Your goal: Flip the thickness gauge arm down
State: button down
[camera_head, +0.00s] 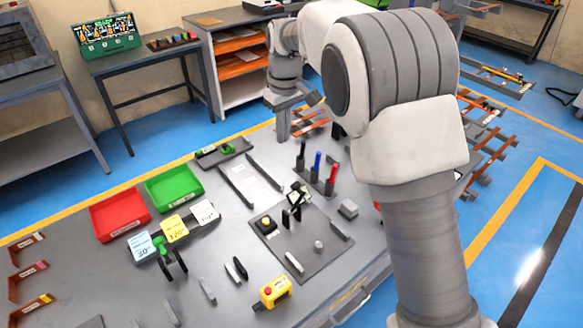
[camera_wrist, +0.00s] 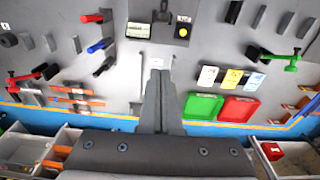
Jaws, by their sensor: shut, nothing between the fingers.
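I cannot tell for certain which part is the thickness gauge arm. A dark plate (camera_head: 318,262) on the bench carries a black upright fixture (camera_head: 291,212), a yellow button box and a small white-faced unit (camera_head: 300,191). The same fixture (camera_wrist: 161,12) shows at the top of the wrist view, with the white-faced unit (camera_wrist: 138,30) beside it. A green-handled device with black legs (camera_head: 168,258) stands at the bench's left; it also shows in the wrist view (camera_wrist: 284,60). My gripper (camera_wrist: 158,73) is shut and empty, apart from the fixture. In the head view it is small and unclear.
Black, blue (camera_head: 317,163) and red (camera_head: 331,178) upright handles stand behind the plate. Red (camera_head: 120,214) and green (camera_head: 174,187) bins and number cards (camera_head: 174,228) are at the left. A yellow box (camera_head: 274,292) lies at the front. My arm hides the bench's right side.

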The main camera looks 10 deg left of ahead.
jog(key=shift+f, duration=0.2)
notch_tip(320, 180, down, 11)
jog(key=s+d+p, duration=0.2)
jog(key=shift+d, duration=0.15)
dwell(0.5)
jog(key=shift+d+f+b, duration=0.1)
jog(key=shift+f+b, duration=0.05)
jog(key=shift+b, duration=0.4)
jog(key=shift+s+d+y+b, duration=0.15)
jog(key=shift+y+b, duration=0.15)
